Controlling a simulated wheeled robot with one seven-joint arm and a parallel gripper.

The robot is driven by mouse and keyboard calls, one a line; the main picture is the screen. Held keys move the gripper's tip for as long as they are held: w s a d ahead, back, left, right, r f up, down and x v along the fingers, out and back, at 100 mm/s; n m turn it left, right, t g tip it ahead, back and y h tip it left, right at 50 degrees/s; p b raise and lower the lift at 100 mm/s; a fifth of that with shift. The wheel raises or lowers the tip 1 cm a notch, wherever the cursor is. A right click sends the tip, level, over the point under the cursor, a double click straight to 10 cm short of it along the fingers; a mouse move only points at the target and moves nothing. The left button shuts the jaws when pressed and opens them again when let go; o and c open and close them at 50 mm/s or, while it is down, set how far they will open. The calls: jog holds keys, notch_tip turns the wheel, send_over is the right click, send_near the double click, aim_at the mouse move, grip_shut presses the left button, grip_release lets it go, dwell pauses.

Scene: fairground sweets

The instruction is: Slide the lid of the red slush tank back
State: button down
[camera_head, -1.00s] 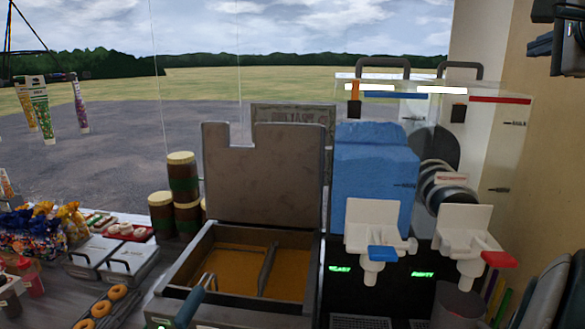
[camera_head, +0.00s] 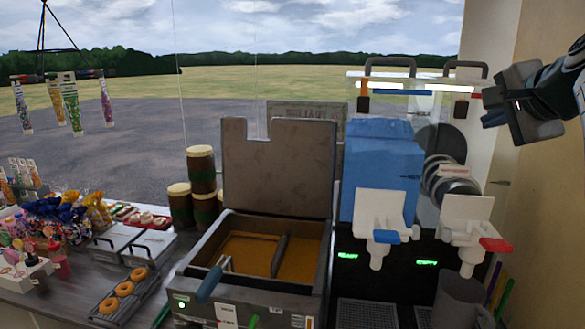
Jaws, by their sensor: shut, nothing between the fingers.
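The red slush tank (camera_head: 445,115) is the right-hand clear tank of the slush machine, with a red-handled tap (camera_head: 496,244) and a green "EMPTY" sign below. I see no red slush in it. Its lid (camera_head: 468,87) lies on top, with a dark arched handle (camera_head: 464,65). The lid looks closed, though its right part is hidden. My gripper (camera_head: 489,107) is shut and empty at the upper right, pointing left. It overlaps the tank's upper right corner in the picture; I cannot tell whether they touch.
The blue slush tank (camera_head: 382,165) stands close on the left with its own handle (camera_head: 390,64). A fryer (camera_head: 255,312) with a raised lid (camera_head: 278,175) stands farther left. A wall (camera_head: 548,220) rises at the right. A grey cup (camera_head: 458,302) sits below the red tap.

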jog(key=s+a+f+n+g+y, duration=0.1)
jog(key=s+a+f+n+g, duration=0.2)
jog(key=a+f, duration=0.45)
jog(key=s+a+f+n+g, duration=0.1)
jog(key=s+a+f+n, duration=0.25)
jog(key=f, duration=0.65)
jog(key=s+a+f+n+g+y, duration=0.1)
jog(key=s+a+f+n+g, duration=0.15)
jog(key=a+f+n, duration=0.4)
jog(key=s+a+f+n+g, duration=0.2)
jog(key=s+f, duration=0.5)
jog(key=f, duration=0.5)
jog(key=shift+s+a+n+h, duration=0.2)
jog(key=shift+a+n+h, duration=0.1)
jog(key=shift+a+n, duration=0.5)
jog(key=shift+f+g, duration=0.1)
jog(key=shift+g, duration=0.15)
